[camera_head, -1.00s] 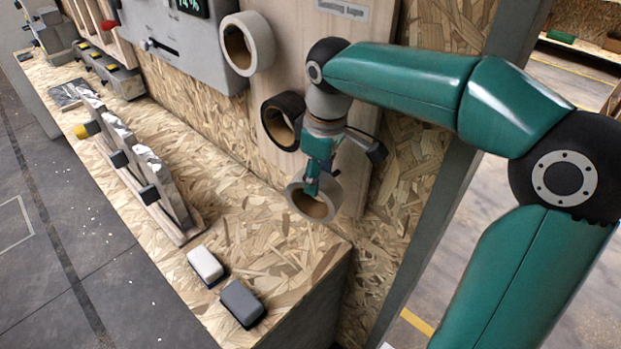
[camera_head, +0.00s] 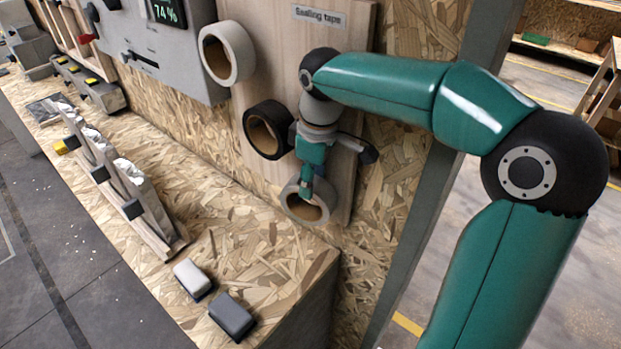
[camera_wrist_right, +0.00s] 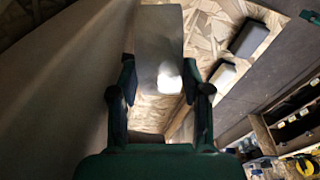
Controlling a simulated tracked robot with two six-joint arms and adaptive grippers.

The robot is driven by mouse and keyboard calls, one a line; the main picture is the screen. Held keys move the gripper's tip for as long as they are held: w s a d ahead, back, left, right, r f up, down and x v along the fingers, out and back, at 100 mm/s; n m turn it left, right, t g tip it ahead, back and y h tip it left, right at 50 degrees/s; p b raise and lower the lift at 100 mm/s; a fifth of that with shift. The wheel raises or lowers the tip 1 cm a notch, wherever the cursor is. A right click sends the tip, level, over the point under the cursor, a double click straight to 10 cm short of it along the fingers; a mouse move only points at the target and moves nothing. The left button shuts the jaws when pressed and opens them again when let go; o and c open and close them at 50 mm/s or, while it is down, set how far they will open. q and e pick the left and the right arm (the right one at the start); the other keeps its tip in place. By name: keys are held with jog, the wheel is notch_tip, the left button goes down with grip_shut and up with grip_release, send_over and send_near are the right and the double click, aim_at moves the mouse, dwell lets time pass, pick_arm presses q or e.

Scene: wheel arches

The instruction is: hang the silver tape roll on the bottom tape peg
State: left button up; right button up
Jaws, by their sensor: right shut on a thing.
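The silver tape roll (camera_head: 291,205), grey with a brown core, is at the lower part of the wooden tape board (camera_head: 352,62), below a black roll. My right gripper (camera_head: 306,190) is shut on its rim from above. In the right wrist view, the roll's pale band (camera_wrist_right: 158,45) lies between the two fingers of my right gripper (camera_wrist_right: 159,78). The bottom peg is hidden, so I cannot tell whether the roll is around it. My left gripper is in no view.
A black roll (camera_head: 286,121) and a whitish roll (camera_head: 241,50) hang higher on the board. The bench (camera_head: 250,240) lies below, with a light block (camera_head: 192,276) and a dark block (camera_head: 232,315) near its front edge. A grey post (camera_head: 425,190) stands to the right.

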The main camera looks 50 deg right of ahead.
jog(key=o, duration=1.2)
jog(key=shift+o, duration=0.2)
jog(key=shift+r, duration=0.2)
